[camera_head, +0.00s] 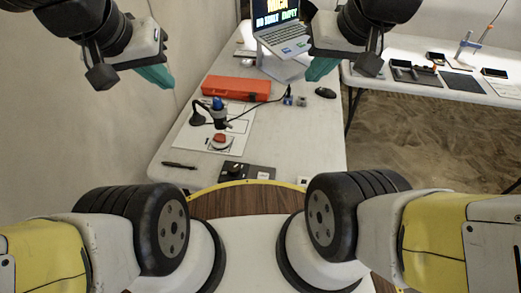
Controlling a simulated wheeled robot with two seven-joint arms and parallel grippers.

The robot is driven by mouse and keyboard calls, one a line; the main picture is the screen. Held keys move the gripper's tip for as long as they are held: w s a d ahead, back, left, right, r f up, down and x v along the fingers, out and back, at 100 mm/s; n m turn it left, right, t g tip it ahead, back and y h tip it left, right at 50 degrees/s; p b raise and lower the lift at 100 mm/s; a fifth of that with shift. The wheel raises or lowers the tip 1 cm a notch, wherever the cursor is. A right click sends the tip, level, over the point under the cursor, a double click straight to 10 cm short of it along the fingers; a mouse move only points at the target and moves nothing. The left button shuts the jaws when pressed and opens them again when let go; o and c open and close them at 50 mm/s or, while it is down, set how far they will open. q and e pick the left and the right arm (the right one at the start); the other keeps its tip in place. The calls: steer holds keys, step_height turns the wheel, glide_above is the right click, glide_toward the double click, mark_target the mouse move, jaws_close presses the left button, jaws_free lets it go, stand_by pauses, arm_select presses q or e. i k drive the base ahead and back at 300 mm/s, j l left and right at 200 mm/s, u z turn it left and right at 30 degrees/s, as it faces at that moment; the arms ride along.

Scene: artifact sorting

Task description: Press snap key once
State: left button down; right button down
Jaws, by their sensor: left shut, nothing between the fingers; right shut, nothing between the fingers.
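No label reading "snap" is legible, so I cannot tell which thing is the snap key. A round red button (221,141) sits on a white sheet on the white table (190,153). A dark flat pad (247,171) with a knob lies near the table's near edge. A laptop (283,42) with a lit screen stands at the back. My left gripper (157,77), with teal fingers, is shut and empty, up and left of the button. Neither seems to touch anything.
A red-orange case (236,88) lies across the table. A black stand with a blue-topped device (218,105) stands before it. A dark mouse (325,92) and a pen (179,165) lie near the edges. A second table (415,47) stands at right beyond sandy floor.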

mark_target(262, 175)
steer(key=u, duration=1.3)
steer(key=k+l, duration=0.7)
steer(key=l, duration=0.25)
steer(key=k+l, duration=0.4)
steer(key=l, duration=0.05)
